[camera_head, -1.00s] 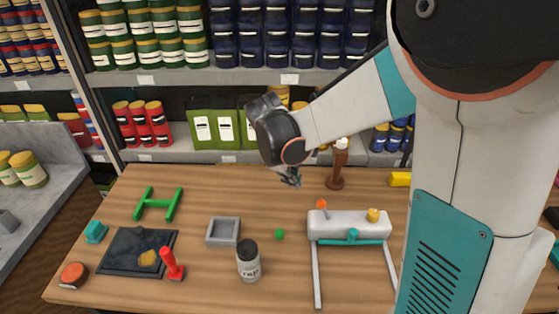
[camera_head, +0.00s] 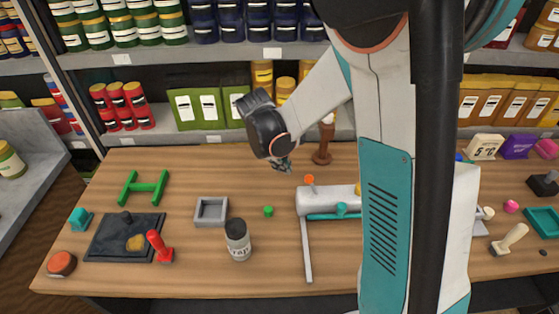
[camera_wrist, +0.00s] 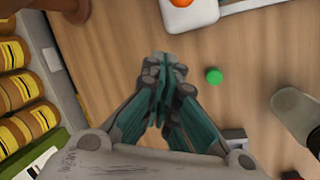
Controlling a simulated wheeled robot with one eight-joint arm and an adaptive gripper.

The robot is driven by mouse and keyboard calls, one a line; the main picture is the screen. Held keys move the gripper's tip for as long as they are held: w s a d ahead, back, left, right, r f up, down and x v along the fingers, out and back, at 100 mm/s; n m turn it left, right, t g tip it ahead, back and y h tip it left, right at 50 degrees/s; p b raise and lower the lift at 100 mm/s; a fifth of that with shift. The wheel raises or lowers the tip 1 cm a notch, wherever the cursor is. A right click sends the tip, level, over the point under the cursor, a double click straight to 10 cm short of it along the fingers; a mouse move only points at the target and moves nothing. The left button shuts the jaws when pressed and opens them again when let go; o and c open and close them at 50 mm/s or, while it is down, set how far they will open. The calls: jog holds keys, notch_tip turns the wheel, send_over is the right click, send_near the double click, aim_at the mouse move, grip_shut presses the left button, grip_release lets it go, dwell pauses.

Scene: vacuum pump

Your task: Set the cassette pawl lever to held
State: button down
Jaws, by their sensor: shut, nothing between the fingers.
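A white rounded unit (camera_head: 325,200) with an orange knob (camera_head: 309,180) and a teal bar (camera_head: 341,209) stands on the bench, its right part hidden behind my arm. The unit's corner also shows at the top of the wrist view (camera_wrist: 195,14). I cannot tell which part is the cassette pawl lever. My gripper (camera_head: 282,166) is shut and empty, above the bench behind and left of the white unit, apart from it. It also shows in the wrist view (camera_wrist: 163,68).
A brown bottle (camera_head: 323,145) stands behind my gripper. A green frame (camera_head: 143,187) lies left. Stocked shelves line the back.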

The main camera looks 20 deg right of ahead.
aim_at(313, 185)
jog(key=shift+s+d+f, duration=0.35)
jog(key=shift+s+d, duration=0.35)
jog(key=shift+s, duration=0.05)
jog(key=shift+s+d+f, duration=0.3)
jog(key=shift+s+d, duration=0.4)
jog(key=shift+s, duration=0.05)
jog(key=shift+d, duration=0.1)
jog(key=shift+s+d+r+y, duration=0.1)
jog(key=shift+d+r+y, duration=0.1)
jog(key=shift+y, duration=0.2)
